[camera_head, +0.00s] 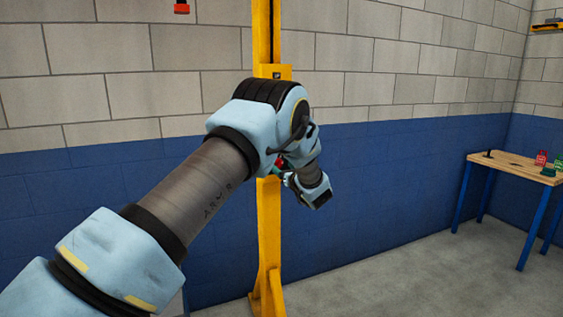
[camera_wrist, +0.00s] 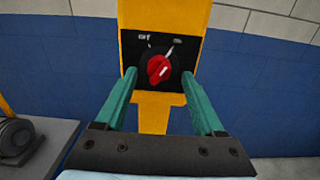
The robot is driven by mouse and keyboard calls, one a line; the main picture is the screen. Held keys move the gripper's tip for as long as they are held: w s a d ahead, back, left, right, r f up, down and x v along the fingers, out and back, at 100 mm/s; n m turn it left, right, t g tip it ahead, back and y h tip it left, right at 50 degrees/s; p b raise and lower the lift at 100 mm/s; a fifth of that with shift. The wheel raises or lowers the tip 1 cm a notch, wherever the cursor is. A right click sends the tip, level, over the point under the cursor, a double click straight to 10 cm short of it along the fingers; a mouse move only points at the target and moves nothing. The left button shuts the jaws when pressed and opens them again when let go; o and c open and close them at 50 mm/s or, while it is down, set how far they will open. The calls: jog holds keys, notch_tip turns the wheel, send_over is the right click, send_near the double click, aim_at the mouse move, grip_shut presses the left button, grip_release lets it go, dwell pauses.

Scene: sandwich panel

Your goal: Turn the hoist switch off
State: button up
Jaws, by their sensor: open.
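The hoist switch is a red rotary knob (camera_wrist: 159,68) on a black plate (camera_wrist: 133,50), mounted on a yellow post (camera_wrist: 165,15). The plate has small pale labels at its upper left and upper right, too small to read surely. The knob looks tilted towards the upper right label. My gripper (camera_wrist: 158,78) is open, with one teal finger on each side of the knob and clear gaps in the picture; contact is not visible. In the head view my arm hides most of the switch, and a little red (camera_head: 280,160) shows beside my gripper (camera_head: 277,171).
The yellow post (camera_head: 269,235) stands before a blue and grey block wall (camera_head: 400,150). A wooden workbench (camera_head: 515,168) with red and green items is at the right. A red object (camera_head: 181,8) hangs at the top left. The floor right of the post is clear.

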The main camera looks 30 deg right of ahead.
jog(key=shift+w, duration=0.8)
jog(key=shift+c, duration=0.3)
grip_shut()
